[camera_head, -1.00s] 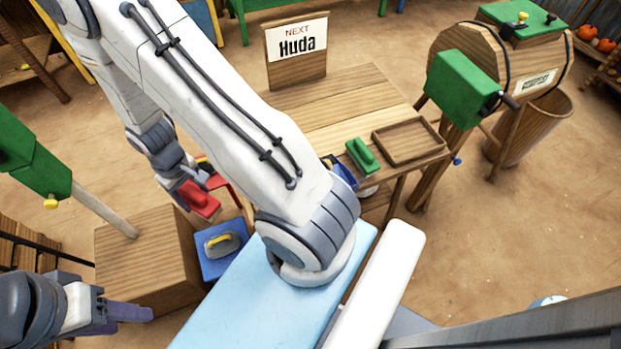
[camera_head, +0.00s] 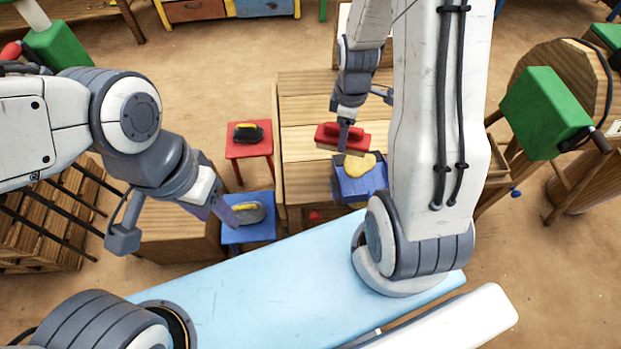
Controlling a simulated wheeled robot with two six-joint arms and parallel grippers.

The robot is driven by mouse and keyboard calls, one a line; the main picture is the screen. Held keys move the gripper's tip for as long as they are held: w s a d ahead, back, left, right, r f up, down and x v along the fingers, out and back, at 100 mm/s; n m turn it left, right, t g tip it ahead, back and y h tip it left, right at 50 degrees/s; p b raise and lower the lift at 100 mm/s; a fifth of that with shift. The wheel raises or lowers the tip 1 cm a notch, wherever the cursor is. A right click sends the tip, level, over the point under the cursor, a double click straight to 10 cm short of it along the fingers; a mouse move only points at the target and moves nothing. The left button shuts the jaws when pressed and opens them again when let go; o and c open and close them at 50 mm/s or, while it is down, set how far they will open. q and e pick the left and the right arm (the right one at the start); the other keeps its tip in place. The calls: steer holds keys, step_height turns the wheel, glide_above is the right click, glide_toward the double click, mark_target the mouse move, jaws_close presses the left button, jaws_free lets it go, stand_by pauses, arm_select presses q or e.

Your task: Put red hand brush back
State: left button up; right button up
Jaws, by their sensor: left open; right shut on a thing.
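The red hand brush (camera_head: 328,135) has a red block and handle with a pale underside. My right gripper (camera_head: 344,136) is shut on it and holds it over the near part of the wooden table (camera_head: 305,115). In the picture it is just above a blue box (camera_head: 374,187) with a yellow piece (camera_head: 359,164) on it; I cannot tell the height gap. My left gripper (camera_head: 226,211) is open and empty, beside the blue stool (camera_head: 262,232) at the table's left. My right arm hides the table's right part.
A grey item with a yellow top (camera_head: 248,212) rests on the blue stool. A red stool (camera_head: 249,151) behind it carries a dark and yellow item (camera_head: 247,133). A wooden drum with a green box (camera_head: 543,112) stands at right. The table's left part is clear.

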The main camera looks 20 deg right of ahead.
steer(key=d+n, duration=0.1)
steer(key=s+d+n+b, duration=0.1)
steer(key=n, duration=0.1)
steer(key=shift+s+d+n, duration=0.15)
steer(key=shift+n, duration=0.45)
steer(key=a+f, duration=0.2)
steer(key=a, duration=0.1)
steer(key=w+a+f, duration=0.1)
steer(key=a+f, duration=0.1)
steer(key=a, duration=0.2)
steer(key=w+a+f, duration=0.1)
steer(key=a+f, duration=0.1)
steer(key=a, duration=0.2)
steer(key=shift+w+f+p, duration=0.25)
steer(key=shift+f+p, duration=0.1)
steer(key=shift+f, duration=2.05)
steer(key=shift+f, duration=0.2)
steer(key=o, duration=1.4)
steer(key=shift+o, duration=0.2)
steer(key=shift+r, duration=0.1)
